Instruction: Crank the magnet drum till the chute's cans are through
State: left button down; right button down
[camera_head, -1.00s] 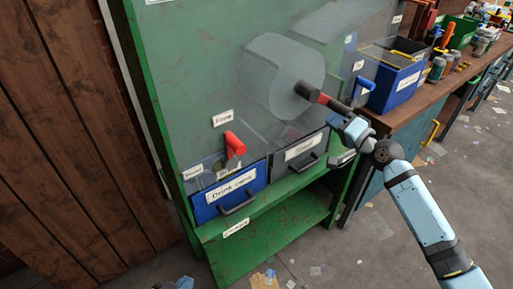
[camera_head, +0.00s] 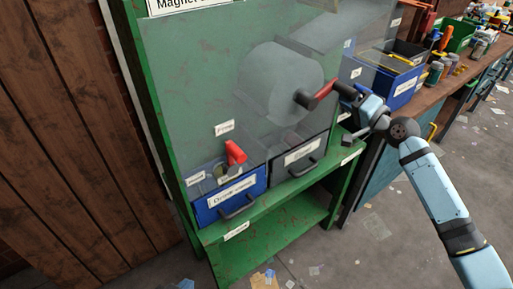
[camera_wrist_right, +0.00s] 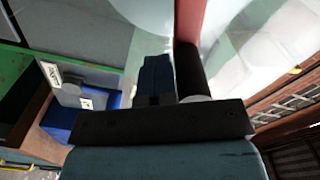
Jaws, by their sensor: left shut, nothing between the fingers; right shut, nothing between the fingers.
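The grey magnet drum (camera_head: 275,85) sits behind the clear panel of the green machine. Its crank (camera_head: 320,94) has a dark hub, a red arm pointing right and slightly up, and a dark handle (camera_wrist_right: 190,72). My right gripper (camera_head: 352,93) is shut and empty at the handle's end; in the wrist view its fingers (camera_wrist_right: 155,78) lie beside the handle, seemingly touching, not around it. The chute (camera_head: 335,28) is at the upper right, and I cannot make out cans in it. The blue drink cans bin (camera_head: 232,190) holds small items. My left gripper is not distinguishable; only a blue sliver of that arm shows at the bottom.
A second, dark-fronted bin (camera_head: 300,157) stands right of the blue one. A red lever (camera_head: 235,152) sticks out above the bins. A bench (camera_head: 437,92) at the right carries a blue box (camera_head: 401,92) and several jars. A wooden wall (camera_head: 70,150) closes the left.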

jog(key=shift+a+r+p, duration=0.1)
jog(key=shift+r+p, duration=0.4)
jog(key=shift+r, duration=0.3)
jog(key=shift+s+f, duration=0.1)
jog(key=shift+f, duration=0.2)
pick_arm(q)
jog(key=shift+a+f+b, duration=0.1)
jog(key=shift+f+b, duration=0.6)
jog(key=shift+b, duration=0.4)
pick_arm(e)
jog(key=f+v, duration=0.1)
jog(key=v, duration=0.8)
jog(key=shift+f, duration=0.4)
